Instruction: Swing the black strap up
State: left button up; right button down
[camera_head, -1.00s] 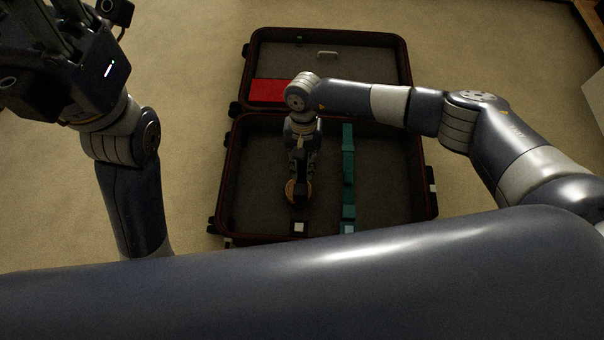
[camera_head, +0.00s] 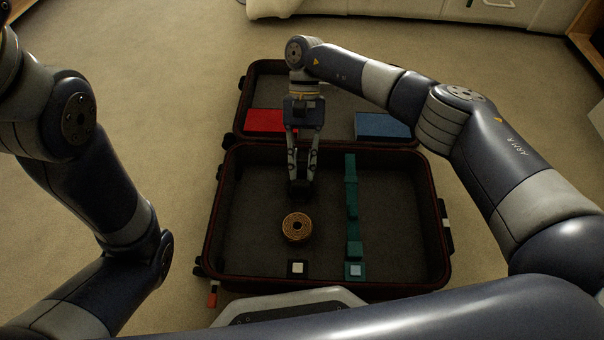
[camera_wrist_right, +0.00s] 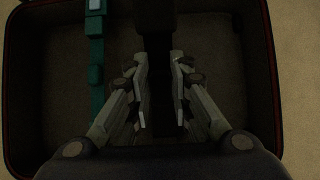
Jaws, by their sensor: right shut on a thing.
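The open suitcase (camera_head: 212,215) lies on the floor, its lid half farther from me. My right gripper (camera_head: 299,188) reaches down into the near half, close to the hinge side. Its fingers are shut on the black strap (camera_wrist_right: 157,25), a dark band running up between them in the right wrist view. In the head view the strap is hard to tell from the fingers and the dark lining. A square buckle with a pale face (camera_head: 297,268) sits at the near wall. My left arm shows at the left, but its gripper is out of frame.
A brown ring-shaped coil (camera_head: 297,228) lies in the near half, in front of my right gripper. A teal strap (camera_head: 352,200) runs along its right. The lid half holds a red item (camera_head: 265,121) and a blue item (camera_head: 382,125). A pale sofa (camera_head: 350,7) stands behind.

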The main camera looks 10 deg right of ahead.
jog(key=shift+w+r, duration=0.1)
dwell(0.4)
jog(key=c, duration=1.4)
grip_release()
jog(key=shift+c, duration=0.2)
jog(key=a+v, duration=0.1)
jog(key=v, duration=0.6)
jog(key=shift+w+d+r, duration=0.15)
jog(key=shift+w+d, duration=0.05)
jog(key=shift+d, duration=0.35)
